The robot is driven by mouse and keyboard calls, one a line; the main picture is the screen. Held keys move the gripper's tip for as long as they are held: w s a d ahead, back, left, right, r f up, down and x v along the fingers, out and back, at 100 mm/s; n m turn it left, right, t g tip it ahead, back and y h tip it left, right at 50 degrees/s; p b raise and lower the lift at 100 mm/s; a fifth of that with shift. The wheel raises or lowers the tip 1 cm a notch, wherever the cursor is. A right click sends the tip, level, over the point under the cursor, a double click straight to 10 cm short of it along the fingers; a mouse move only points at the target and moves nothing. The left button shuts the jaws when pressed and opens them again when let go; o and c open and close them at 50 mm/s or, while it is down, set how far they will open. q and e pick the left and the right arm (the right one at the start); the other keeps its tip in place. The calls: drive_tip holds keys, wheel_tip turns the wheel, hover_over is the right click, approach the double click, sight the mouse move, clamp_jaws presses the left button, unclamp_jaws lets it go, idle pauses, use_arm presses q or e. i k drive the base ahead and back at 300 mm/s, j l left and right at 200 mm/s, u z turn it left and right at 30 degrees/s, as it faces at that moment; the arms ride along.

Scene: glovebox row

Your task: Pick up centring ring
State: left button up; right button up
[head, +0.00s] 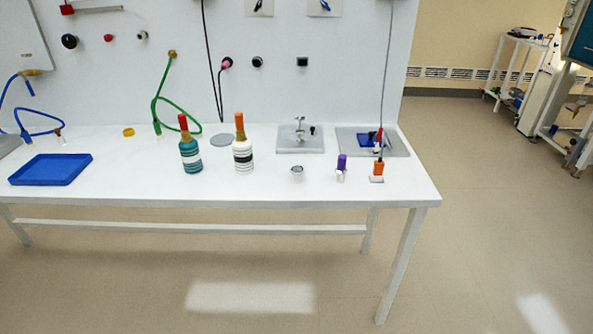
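No part is plainly recognisable as the centring ring at this distance. A small silver ring-like or cup-like piece (297,173) stands near the front edge of the white table (120,192), right of centre. A small yellow ring-shaped piece (128,132) lies at the back left of the table. I cannot tell which of them is the centring ring. Neither of my grippers is in view.
A blue tray (50,169) lies at the table's left. Two banded bottles, teal (191,158) and white (243,156), stand mid-table. A purple-capped piece (341,164) and an orange piece (378,169) stand at the right. Open floor lies in front.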

sight(293, 169)
drive_tip(key=i, duration=1.1)
